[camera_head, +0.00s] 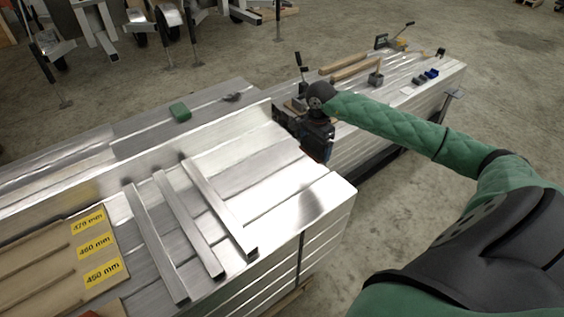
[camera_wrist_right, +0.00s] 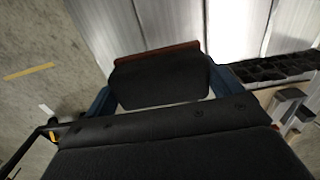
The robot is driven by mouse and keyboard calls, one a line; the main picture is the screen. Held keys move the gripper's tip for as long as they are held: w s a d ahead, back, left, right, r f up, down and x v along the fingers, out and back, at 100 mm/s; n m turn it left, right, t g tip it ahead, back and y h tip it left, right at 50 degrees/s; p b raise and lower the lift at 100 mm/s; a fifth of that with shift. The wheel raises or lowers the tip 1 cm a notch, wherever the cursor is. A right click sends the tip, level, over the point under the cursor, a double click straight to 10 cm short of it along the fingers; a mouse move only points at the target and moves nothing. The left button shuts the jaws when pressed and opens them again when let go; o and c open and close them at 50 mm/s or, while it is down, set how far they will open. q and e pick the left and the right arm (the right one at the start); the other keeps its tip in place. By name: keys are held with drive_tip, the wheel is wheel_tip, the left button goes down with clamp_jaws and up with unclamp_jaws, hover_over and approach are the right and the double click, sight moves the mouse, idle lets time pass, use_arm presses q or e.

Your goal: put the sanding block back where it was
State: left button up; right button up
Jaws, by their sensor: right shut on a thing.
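My right gripper (camera_head: 317,148) hangs past the far right corner of the near aluminium stack, beside the other bench. In the right wrist view, its blue fingers (camera_wrist_right: 163,88) are shut on a dark block with a reddish-brown edge (camera_wrist_right: 158,80), which looks like the sanding block. The block sits crosswise between the fingers, with bright aluminium profiles behind it. In the head view the block is hidden or too dark to make out. My left gripper is not in view.
Several loose bars (camera_head: 152,243) lie on the near stack beside a board with yellow labels (camera_head: 94,246). A green block (camera_head: 180,112) lies behind. The other bench carries wooden bars (camera_head: 350,68), a mallet (camera_head: 375,79) and blue pieces (camera_head: 428,76). A black celled strip (camera_wrist_right: 268,70) lies near my gripper.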

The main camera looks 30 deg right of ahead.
drive_tip(key=shift+w+a+f, duration=0.2)
drive_tip(key=shift+w+a, duration=0.05)
drive_tip(key=shift+w, duration=0.1)
drive_tip(key=p, duration=0.3)
hover_over(283, 166)
drive_tip(key=f, duration=0.5)
drive_tip(key=shift+s+d+f, duration=0.3)
drive_tip(key=shift+s, duration=0.1)
drive_tip(key=shift+w+a+f, duration=0.25)
drive_tip(key=shift+w+f, duration=0.1)
drive_tip(key=shift+w, duration=0.05)
drive_tip(key=shift+a+f+p, duration=0.1)
drive_tip(key=shift+f+p, duration=0.35)
drive_tip(key=shift+f, duration=1.6)
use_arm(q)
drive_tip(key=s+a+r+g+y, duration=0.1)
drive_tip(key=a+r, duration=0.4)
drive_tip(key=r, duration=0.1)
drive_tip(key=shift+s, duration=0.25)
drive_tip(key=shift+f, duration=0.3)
use_arm(e)
drive_tip(key=shift+f, duration=0.15)
drive_tip(key=o, duration=0.7)
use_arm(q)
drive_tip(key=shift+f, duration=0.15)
use_arm(e)
drive_tip(key=shift+o, duration=0.2)
